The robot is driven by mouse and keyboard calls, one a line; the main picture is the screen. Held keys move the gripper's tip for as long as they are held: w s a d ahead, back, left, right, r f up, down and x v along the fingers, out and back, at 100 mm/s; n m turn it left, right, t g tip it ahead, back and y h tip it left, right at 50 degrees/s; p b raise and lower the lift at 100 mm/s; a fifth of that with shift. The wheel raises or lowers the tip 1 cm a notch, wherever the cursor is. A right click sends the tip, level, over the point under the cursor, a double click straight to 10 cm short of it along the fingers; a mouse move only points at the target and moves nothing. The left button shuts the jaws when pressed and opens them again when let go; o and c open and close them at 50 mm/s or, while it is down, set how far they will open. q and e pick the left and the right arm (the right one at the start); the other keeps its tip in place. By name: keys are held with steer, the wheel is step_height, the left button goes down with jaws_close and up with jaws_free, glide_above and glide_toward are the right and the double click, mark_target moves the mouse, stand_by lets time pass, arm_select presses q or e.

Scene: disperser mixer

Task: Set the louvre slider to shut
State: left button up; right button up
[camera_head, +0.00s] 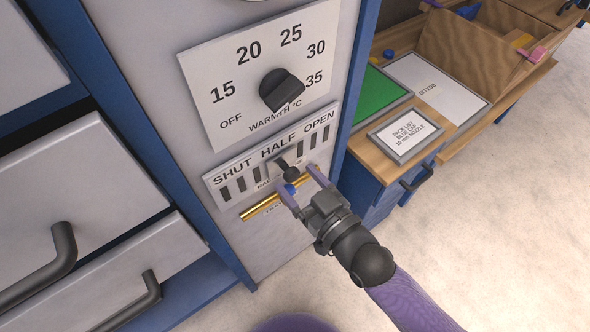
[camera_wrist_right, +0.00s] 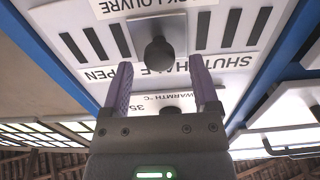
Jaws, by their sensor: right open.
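The louvre panel (camera_head: 216,182) is a pale plate marked SHUT, HALF and OPEN from left to right, with dark slots. Its slider, a dark round knob (camera_head: 291,173) on a small grey plate, stands around the middle, below HALF. In the right wrist view the panel appears upside down, and the knob (camera_wrist_right: 159,54) is between the slots. My right gripper (camera_head: 304,182) is open, its purple fingers pointing at the panel. In the wrist view its fingertips (camera_wrist_right: 160,68) lie either side of the knob; I cannot tell whether they touch it. My left gripper is not in view.
A brass rail (camera_head: 262,206) with a blue piece crosses just below the slider, close to my fingers. A black warmth dial (camera_head: 281,90) is above. Drawers with dark handles (camera_head: 62,250) stand at left. A wooden bench (camera_head: 455,108) with trays is at right.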

mark_target(287, 170)
steer(key=shift+x, duration=1.35)
jaws_close()
stand_by(0.4)
